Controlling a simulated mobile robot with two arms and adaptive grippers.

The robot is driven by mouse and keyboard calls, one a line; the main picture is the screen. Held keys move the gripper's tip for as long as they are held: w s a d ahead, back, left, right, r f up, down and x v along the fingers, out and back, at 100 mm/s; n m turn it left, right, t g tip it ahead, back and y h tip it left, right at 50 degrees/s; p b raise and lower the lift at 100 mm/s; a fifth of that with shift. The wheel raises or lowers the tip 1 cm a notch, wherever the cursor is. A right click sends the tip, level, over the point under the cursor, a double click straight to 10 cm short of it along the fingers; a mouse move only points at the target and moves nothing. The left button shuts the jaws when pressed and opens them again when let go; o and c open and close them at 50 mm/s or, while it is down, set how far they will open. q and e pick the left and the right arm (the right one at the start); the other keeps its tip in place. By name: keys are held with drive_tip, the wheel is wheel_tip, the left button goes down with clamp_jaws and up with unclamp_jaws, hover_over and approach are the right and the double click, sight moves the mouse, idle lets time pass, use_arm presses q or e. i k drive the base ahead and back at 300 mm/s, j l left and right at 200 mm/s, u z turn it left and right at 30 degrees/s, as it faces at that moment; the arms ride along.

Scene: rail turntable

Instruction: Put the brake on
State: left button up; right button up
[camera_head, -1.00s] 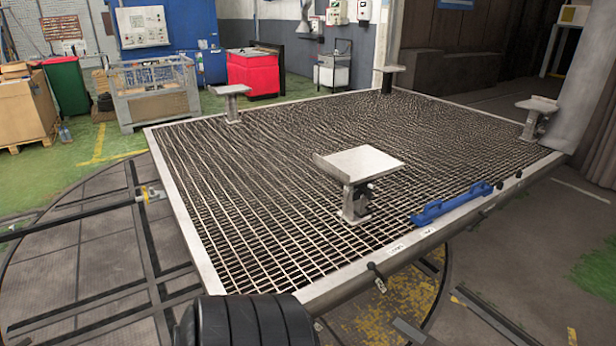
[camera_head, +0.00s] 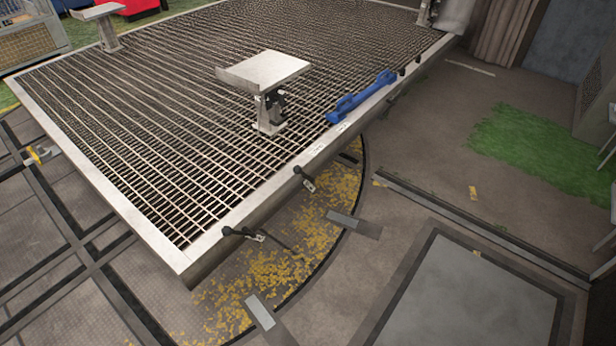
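Two black levers on small metal plates stick out of the front side of the grating platform (camera_head: 95,193). One lever (camera_head: 243,234) is near the platform's front left corner. The other lever (camera_head: 304,178) is farther right along the same edge. I cannot tell from the picture which of them is the brake or how it is set. Small dark knobs (camera_head: 403,71) are on the rim farther back, with white labels (camera_head: 330,138) nearer. Neither of my grippers is in view.
A steel stand (camera_head: 268,85) and a blue bar-shaped tool (camera_head: 360,97) are on the grating. A second stand (camera_head: 100,22) is at the back left. Yellow-speckled floor (camera_head: 235,305) lies below the levers. The floor to the right is mostly open, with green patches.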

sight(298, 171)
drive_tip(key=i+j+z, duration=0.2)
drive_tip(key=i, duration=0.25)
drive_tip(key=i+j+z, duration=0.2)
drive_tip(key=i, duration=0.25)
drive_tip(key=i+j+z, duration=0.15)
drive_tip(key=i, duration=0.25)
